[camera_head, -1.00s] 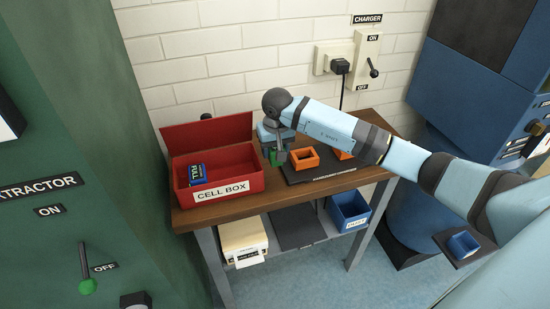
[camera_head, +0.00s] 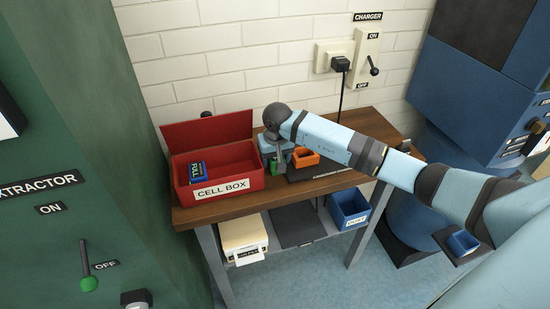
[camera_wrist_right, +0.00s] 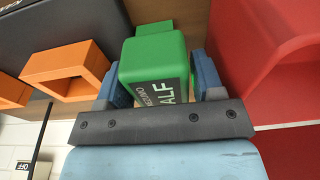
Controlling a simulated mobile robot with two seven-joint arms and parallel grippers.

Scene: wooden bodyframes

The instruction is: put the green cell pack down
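A green cell pack (camera_wrist_right: 152,60) with a dark label reading "HALF" is between the blue fingers of my right gripper (camera_wrist_right: 160,82). The fingers sit against both of its sides in the right wrist view. In the head view only a little of the green pack (camera_head: 278,168) shows under my right gripper (camera_head: 275,163), low over the wooden table (camera_head: 240,208), between the red cell box (camera_head: 221,187) and the orange holders (camera_head: 305,157). I cannot tell whether the pack touches the table. My left gripper is not in view.
The cell box is open, with a blue pack (camera_head: 198,171) marked "FULL" inside. The dark charger pad (camera_head: 318,172) lies right of my gripper. A blue bin (camera_head: 349,210) and a cream box (camera_head: 243,234) sit on the lower shelf. A charger switch (camera_head: 373,66) is on the wall.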

